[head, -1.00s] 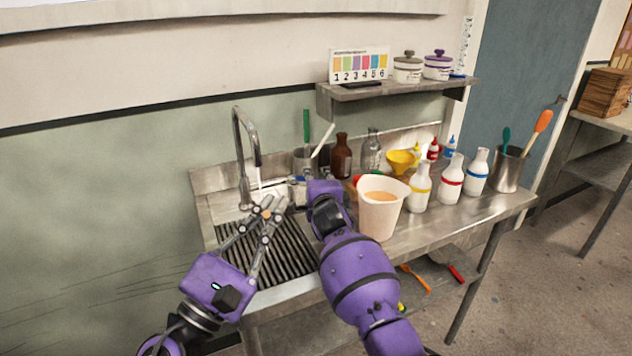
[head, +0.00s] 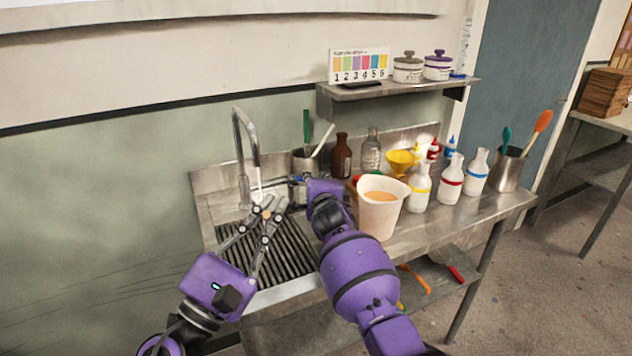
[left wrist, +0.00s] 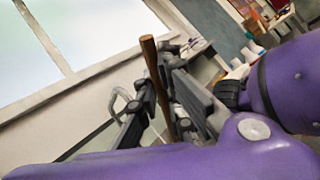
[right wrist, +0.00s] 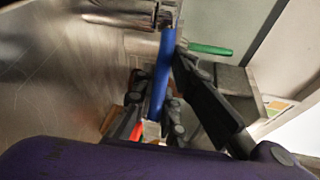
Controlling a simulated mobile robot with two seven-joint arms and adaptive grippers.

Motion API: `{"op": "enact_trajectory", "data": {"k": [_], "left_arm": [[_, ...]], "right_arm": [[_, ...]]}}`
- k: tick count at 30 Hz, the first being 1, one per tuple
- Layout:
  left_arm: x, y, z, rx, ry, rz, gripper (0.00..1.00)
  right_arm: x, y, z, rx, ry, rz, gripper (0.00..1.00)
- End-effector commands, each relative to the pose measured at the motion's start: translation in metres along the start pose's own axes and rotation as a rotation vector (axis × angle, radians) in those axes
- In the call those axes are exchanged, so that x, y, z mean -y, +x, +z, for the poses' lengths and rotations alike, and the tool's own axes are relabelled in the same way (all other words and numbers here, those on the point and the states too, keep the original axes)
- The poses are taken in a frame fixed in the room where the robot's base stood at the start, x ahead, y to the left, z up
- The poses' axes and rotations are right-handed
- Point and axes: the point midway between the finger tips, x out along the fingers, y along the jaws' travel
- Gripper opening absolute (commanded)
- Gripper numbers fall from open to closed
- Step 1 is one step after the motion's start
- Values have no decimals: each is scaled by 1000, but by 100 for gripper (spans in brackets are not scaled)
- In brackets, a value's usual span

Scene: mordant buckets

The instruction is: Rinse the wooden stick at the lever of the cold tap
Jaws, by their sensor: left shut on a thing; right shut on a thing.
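My left gripper (head: 268,212) is low over the ribbed sink area, beneath the tap spout (head: 250,150). It is shut on the brown wooden stick (left wrist: 156,80), which stands out between the fingers in the left wrist view. In the head view the stick is mostly hidden by the fingers. A thin pale streak, like running water, shows under the spout just above this gripper. My right gripper (right wrist: 160,105) is shut on a blue bar, seemingly the cold tap's lever (right wrist: 163,70). In the head view the purple wrist hides most of that grip.
A white jug (head: 378,218) with orange liquid stands close to the right of my right arm. Behind are a metal pot of tools (head: 305,162), a brown bottle (head: 342,158) and a yellow funnel (head: 401,161). Several white bottles stand further right. A shelf (head: 395,92) overhangs the back.

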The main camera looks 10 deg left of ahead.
Motion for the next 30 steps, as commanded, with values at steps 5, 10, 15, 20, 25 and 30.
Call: {"op": "enact_trajectory", "data": {"k": [5, 10, 15, 20, 25, 30], "left_arm": [[0, 0, 0, 0, 0, 0, 0], [0, 0, 0, 0, 0, 0, 0], [0, 0, 0, 0, 0, 0, 0], [0, 0, 0, 0, 0, 0, 0], [0, 0, 0, 0, 0, 0, 0], [0, 0, 0, 0, 0, 0, 0]], "right_arm": [[-1, 3, -2, 34, -16, 7, 0], [0, 6, -2, 85, -25, 10, 0], [0, 7, -2, 112, -29, 11, 0], [-1, 7, -2, 115, -29, 12, 0], [-1, 7, -2, 115, -29, 12, 0], [0, 7, -2, 115, -27, 11, 31]]}}
